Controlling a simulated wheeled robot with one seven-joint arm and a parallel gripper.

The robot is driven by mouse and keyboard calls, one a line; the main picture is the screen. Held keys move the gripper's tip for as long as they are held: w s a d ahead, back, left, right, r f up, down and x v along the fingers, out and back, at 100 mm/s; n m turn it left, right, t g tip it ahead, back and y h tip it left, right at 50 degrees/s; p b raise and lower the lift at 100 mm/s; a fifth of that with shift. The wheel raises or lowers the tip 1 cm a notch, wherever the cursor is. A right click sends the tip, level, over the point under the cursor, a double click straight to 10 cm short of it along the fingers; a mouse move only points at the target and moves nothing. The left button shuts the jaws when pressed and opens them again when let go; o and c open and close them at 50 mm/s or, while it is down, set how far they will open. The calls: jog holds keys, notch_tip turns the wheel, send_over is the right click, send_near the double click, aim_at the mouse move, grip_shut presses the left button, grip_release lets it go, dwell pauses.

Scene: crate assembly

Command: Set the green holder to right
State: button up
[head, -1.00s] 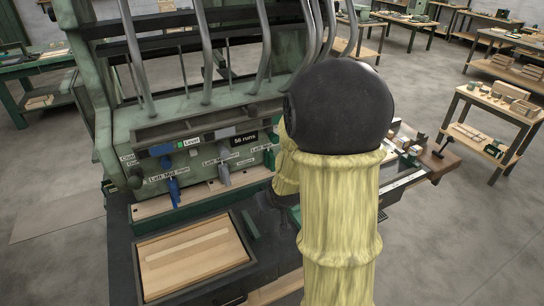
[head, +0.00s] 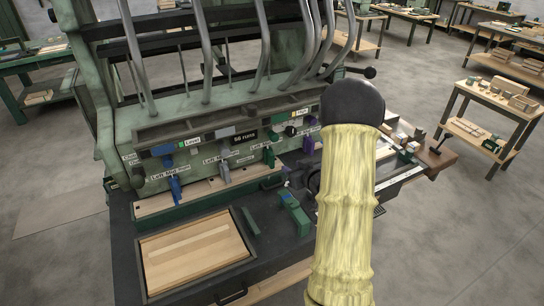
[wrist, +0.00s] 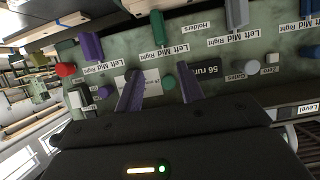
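The green holder (head: 269,157) is a green lever hanging on the machine's front panel in the head view, between a grey lever and a purple one. In the wrist view the green holder (wrist: 158,27) stands above the gripper fingers, beside a "Left Mid Right" label and near a "Holders" label. Which mark it stands at is too small to tell. My gripper (wrist: 158,78) is open in the wrist view, its two fingers apart with nothing between them. The fingertips lie short of the green holder in that view. In the head view I cannot make out the fingers.
A blue lever (head: 174,188), grey lever (head: 224,172) and purple lever (head: 308,145) hang along the same panel, with small knobs above. A wooden board in a dark tray (head: 252,262) and a green block (head: 299,220) lie on the bench in front.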

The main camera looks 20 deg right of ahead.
aim_at(273, 156)
jog(key=p+x, duration=0.5)
jog(key=x, duration=1.2)
jog(key=shift+f, duration=0.1)
grip_shut()
